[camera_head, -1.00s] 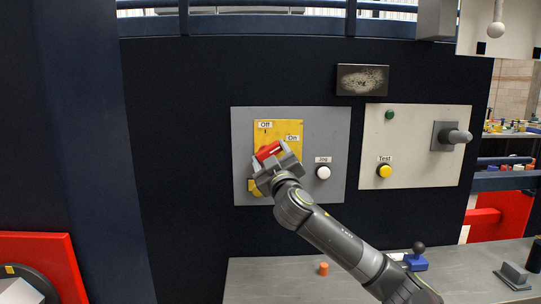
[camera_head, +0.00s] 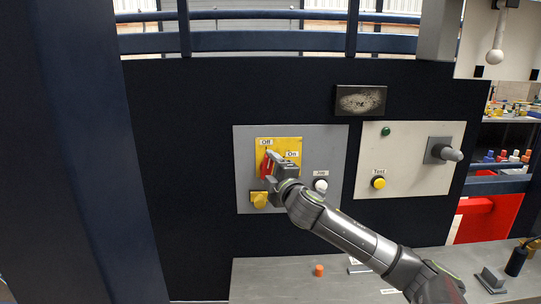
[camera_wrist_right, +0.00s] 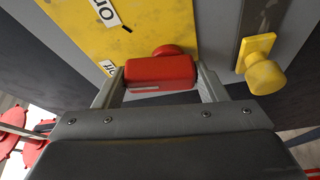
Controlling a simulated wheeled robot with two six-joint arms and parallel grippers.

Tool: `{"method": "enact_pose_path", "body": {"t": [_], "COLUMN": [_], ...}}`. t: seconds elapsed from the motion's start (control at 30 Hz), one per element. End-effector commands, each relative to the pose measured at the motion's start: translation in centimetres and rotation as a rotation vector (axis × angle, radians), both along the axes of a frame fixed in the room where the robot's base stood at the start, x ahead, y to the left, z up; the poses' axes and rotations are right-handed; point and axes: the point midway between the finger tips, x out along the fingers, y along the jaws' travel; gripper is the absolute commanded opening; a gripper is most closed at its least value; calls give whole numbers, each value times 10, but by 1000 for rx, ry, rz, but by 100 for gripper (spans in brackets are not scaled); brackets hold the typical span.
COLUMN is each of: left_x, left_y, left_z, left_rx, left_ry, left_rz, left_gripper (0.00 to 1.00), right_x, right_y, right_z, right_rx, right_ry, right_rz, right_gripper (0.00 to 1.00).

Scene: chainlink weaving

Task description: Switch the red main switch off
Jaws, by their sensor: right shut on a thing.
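The red main switch (camera_head: 265,167) sits on a yellow plate (camera_head: 292,145) on the grey panel. Its handle now stands nearly upright, below the "Off" label (camera_head: 266,142); the "On" label (camera_head: 292,154) is to its right. My right gripper (camera_head: 271,166) is at the switch and hides part of it. In the right wrist view, the red handle (camera_wrist_right: 160,72) lies between the two fingers of my right gripper (camera_wrist_right: 160,84), which is shut on it. My left gripper is out of view.
A yellow knob (camera_head: 260,200) is just below the switch, close to my gripper. A white Jog button (camera_head: 321,185) is to the right. A pale panel with a yellow Test button (camera_head: 378,183) and a grey lever (camera_head: 444,151) stands further right. An orange cylinder (camera_head: 319,270) is on the bench below.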

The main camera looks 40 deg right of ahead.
Motion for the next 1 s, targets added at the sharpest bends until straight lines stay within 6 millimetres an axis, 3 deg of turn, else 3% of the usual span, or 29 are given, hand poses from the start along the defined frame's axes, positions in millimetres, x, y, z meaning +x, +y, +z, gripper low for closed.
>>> {"method": "enact_pose_path", "body": {"t": [0.03,0.3,0.97,1.0], "left_x": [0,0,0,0], "left_y": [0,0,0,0], "left_z": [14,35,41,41], "left_rx": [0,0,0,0], "left_ry": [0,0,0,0], "left_rz": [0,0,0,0], "left_gripper": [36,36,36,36], "right_x": [0,1,1,1], "right_y": [0,1,1,1], "right_z": [5,3,-1,-1], "right_rx": [-18,-121,-164,-164], "right_ry": [23,108,143,143], "right_rz": [0,-1,-2,-2], "right_gripper": [43,43,43,71]}}
